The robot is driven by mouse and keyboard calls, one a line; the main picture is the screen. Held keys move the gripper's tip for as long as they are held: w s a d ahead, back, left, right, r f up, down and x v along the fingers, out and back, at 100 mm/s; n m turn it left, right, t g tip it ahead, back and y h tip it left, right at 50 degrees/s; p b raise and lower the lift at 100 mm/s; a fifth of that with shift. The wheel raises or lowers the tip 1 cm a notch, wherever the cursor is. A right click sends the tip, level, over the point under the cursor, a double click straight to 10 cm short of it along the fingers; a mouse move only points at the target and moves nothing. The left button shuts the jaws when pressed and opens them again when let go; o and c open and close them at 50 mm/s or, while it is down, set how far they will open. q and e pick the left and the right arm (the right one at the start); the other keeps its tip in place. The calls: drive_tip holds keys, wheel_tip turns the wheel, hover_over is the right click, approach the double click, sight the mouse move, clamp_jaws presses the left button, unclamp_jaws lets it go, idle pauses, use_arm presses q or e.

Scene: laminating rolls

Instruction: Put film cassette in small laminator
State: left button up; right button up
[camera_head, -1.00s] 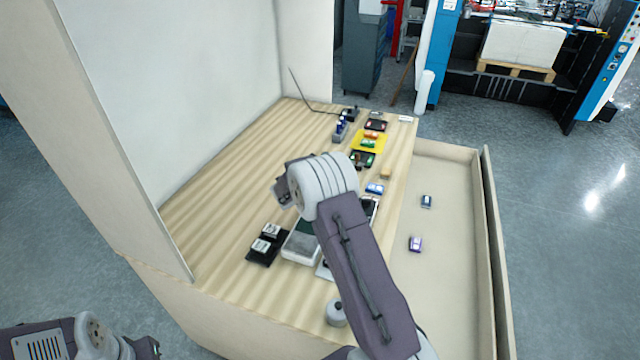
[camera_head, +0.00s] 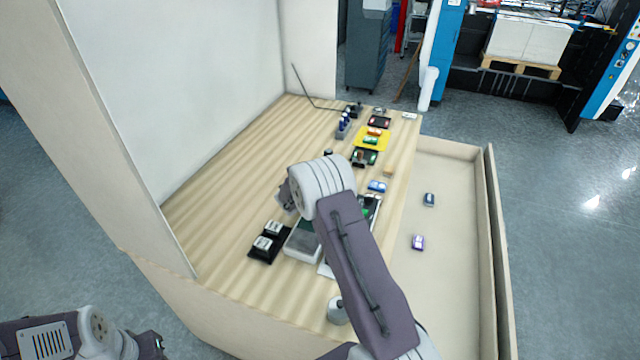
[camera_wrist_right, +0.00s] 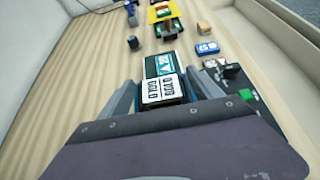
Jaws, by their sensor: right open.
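My right gripper (camera_wrist_right: 165,92) is open in the right wrist view, with one finger on each side of a cassette with a white printed label (camera_wrist_right: 162,88) and a teal end (camera_wrist_right: 163,65). I cannot tell whether the fingers touch it. In the head view my right gripper (camera_head: 287,195) is mostly hidden behind its wrist, above the table. A grey box with a dark green top (camera_head: 303,244) stands below it, partly covered by my arm. I cannot tell which device is the small laminator. My left gripper (camera_head: 152,346) is at the lower left, away from the table.
A black tray (camera_head: 256,256) holds two white-labelled blocks. A black device (camera_wrist_right: 250,100) stands right of the gripper. Beyond are a blue cassette (camera_head: 377,186), a tan block (camera_head: 388,171) and a yellow mat (camera_head: 381,135). The table's left side is clear; a lower tray (camera_head: 455,290) lies right.

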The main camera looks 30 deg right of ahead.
drive_tip(key=b+v, duration=0.3)
drive_tip(key=v, duration=0.9)
drive_tip(key=shift+r, duration=0.1)
drive_tip(key=s+f+m+g+y, duration=0.2)
drive_tip(key=s+f+m+g, duration=0.2)
drive_tip(key=s+m, duration=0.4)
drive_tip(key=s+a+f+m+g+y, duration=0.1)
drive_tip(key=s+a+f+m+y, duration=0.1)
drive_tip(key=s+a+m, duration=0.4)
drive_tip(key=s+a+f+m+g+y, duration=0.1)
drive_tip(key=s+a+m+y, duration=0.4)
drive_tip(key=s+m, duration=0.7)
drive_tip(key=shift+a+f+g+y, duration=0.3)
drive_tip(key=shift+a+f, duration=0.05)
drive_tip(key=shift+f, duration=0.15)
drive_tip(key=shift+s, duration=0.1)
